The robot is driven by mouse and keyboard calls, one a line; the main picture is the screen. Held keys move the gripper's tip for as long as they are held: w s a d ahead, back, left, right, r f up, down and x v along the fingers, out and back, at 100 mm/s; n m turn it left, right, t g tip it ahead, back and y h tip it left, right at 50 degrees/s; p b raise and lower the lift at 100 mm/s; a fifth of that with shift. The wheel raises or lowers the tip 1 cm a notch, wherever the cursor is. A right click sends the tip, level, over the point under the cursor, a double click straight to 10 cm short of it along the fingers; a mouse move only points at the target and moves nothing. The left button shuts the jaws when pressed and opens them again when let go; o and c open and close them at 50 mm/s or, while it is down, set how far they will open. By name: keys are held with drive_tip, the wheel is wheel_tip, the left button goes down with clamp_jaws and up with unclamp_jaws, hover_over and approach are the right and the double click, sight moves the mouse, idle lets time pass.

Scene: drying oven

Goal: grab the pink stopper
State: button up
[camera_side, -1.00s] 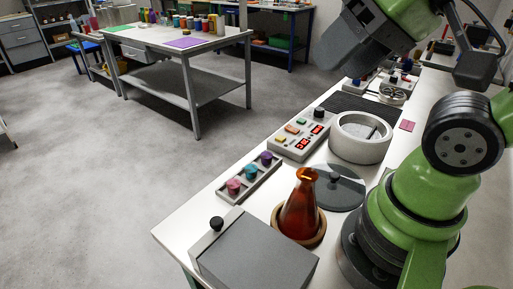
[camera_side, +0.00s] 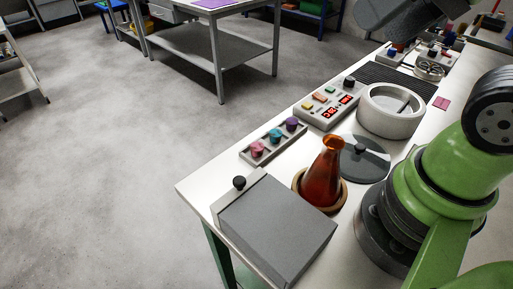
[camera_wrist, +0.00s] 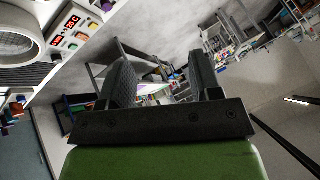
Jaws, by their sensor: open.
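The pink stopper (camera_side: 257,149) sits in the front-left place of a small grey tray (camera_side: 246,158) on the bench in the side view. A teal stopper (camera_side: 275,135) and a purple stopper (camera_side: 291,124) stand in the same tray. My gripper (camera_wrist: 163,72) is open and empty in the wrist view, its two dark fingers apart and facing out over the room. In the side view the gripper's fingers are out of frame, well above the bench.
An amber flask (camera_side: 322,178) stands on a round ring, right of the tray. A dark lid (camera_side: 363,160), a white round vessel (camera_side: 391,112) and a control box (camera_side: 328,105) lie behind. A grey box (camera_side: 278,231) with a black knob stands in front.

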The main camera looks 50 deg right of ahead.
drive_tip(key=n+g+h, duration=0.2)
drive_tip(key=n+g, duration=0.2)
drive_tip(key=g, duration=0.3)
hover_over(257, 146)
wheel_tip(257, 146, down, 24)
drive_tip(key=shift+d+r, duration=0.1)
drive_tip(key=shift+d, duration=0.05)
drive_tip(key=shift+f, duration=3.1)
drive_tip(key=c, duration=1)
